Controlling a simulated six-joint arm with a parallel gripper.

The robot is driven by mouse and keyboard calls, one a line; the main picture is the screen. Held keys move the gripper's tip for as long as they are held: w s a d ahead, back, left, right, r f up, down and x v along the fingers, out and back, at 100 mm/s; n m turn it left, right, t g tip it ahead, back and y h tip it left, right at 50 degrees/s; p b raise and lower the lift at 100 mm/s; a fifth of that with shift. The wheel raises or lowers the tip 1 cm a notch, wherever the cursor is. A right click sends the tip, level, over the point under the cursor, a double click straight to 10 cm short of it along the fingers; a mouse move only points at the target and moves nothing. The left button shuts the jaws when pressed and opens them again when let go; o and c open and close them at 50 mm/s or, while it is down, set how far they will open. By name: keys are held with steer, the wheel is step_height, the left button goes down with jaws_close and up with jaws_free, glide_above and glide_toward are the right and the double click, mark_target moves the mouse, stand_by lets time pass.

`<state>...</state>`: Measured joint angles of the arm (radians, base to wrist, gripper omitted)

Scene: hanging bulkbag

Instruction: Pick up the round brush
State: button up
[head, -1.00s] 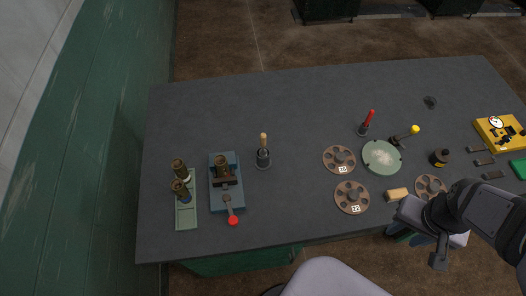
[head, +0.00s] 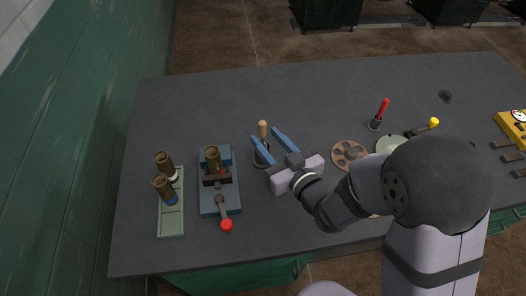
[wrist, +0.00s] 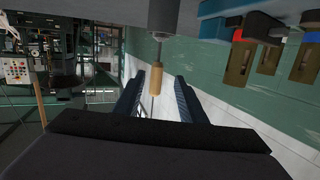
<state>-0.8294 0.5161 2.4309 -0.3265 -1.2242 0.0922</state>
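What I take to be the round brush stands upright in a small dark cup (head: 261,158), left of the table's middle. Its tan wooden handle (head: 263,129) points up, and its lower end is hidden in the cup. My gripper (head: 265,136) is open, with its two blue fingers pointing toward the handle from the right and front. In the wrist view the handle (wrist: 156,78) appears at the gap between the fingertips, with a thin metal shaft running to the cup (wrist: 162,14). I cannot tell whether a finger touches it.
A blue fixture (head: 218,199) with a red-knobbed lever stands to the left, beside a green tray (head: 171,215) with brass cylinders. A red-handled tool (head: 383,107) and a yellow-tipped one (head: 433,123) are to the right. My arm covers the right front. The back of the table is mostly clear.

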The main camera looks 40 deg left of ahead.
mark_target(263, 129)
steer(key=shift+w+a+r+t+y+b, duration=0.15)
steer(key=shift+a+r+t+y+b, duration=0.25)
steer(key=shift+t+y, duration=0.3)
steer(key=shift+p+x, duration=0.4)
steer(key=shift+x, duration=0.65)
steer(key=shift+w+a+r+p, duration=0.15)
steer(key=shift+w+a+p, duration=0.1)
steer(key=shift+a+p, duration=0.1)
steer(key=shift+p+x, duration=0.75)
steer(key=shift+x, duration=1.4)
steer(key=shift+w+d, duration=0.1)
steer(key=shift+w, duration=0.05)
jaws_close()
